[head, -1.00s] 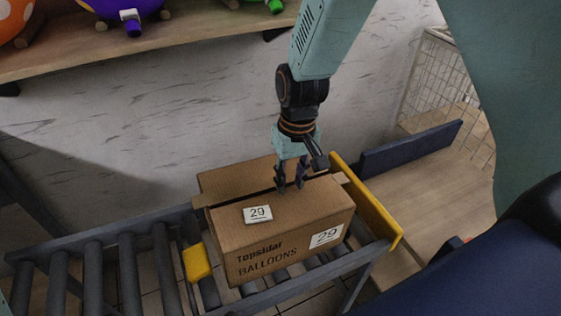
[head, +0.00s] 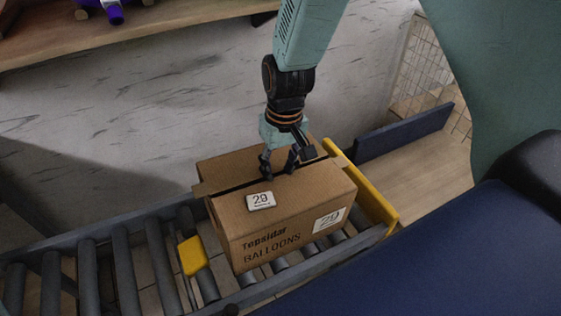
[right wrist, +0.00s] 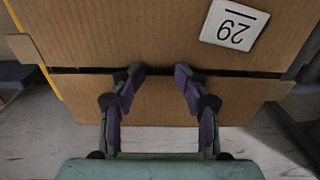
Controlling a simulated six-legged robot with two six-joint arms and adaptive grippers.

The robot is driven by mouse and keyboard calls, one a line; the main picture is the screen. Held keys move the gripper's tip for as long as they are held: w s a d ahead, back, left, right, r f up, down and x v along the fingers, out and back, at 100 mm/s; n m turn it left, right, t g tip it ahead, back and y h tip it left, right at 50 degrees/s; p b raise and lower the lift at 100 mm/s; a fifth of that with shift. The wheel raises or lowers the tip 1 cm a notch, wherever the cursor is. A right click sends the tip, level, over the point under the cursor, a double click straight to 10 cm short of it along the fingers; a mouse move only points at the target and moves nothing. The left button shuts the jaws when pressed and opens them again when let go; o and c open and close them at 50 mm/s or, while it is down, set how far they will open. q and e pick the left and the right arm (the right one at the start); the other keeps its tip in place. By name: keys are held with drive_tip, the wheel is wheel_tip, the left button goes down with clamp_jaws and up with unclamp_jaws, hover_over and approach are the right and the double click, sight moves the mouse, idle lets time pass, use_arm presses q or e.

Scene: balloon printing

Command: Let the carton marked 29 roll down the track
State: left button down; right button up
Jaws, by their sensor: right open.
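The brown carton (head: 285,225) marked 29 sits on the roller track (head: 130,268), between a yellow stop (head: 194,256) on its left and a yellow end plate (head: 362,187) on its right. A white 29 label lies on its top and another is on its front. My right gripper (head: 279,172) is open over the slot in the carton top. In the right wrist view, the open fingers (right wrist: 158,78) are apart at the slot beside the 29 label (right wrist: 234,24); I cannot tell whether they touch the cardboard. My left gripper is out of view.
The track runs to the left with its rollers bare. A wooden shelf (head: 130,40) is on the wall at the upper left. A dark blue panel (head: 405,132) and a wire basket (head: 425,65) stand at the right.

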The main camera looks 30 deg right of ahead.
wheel_tip(320, 180, down, 6)
drive_tip(key=shift+s+f+b, duration=0.1)
drive_tip(key=shift+f+b, duration=0.15)
drive_tip(key=shift+b, duration=0.25)
drive_tip(key=shift+s+a+r, duration=0.1)
drive_tip(key=shift+o, duration=0.6)
drive_tip(key=c, duration=0.4)
drive_tip(key=shift+r, duration=0.1)
clamp_jaws()
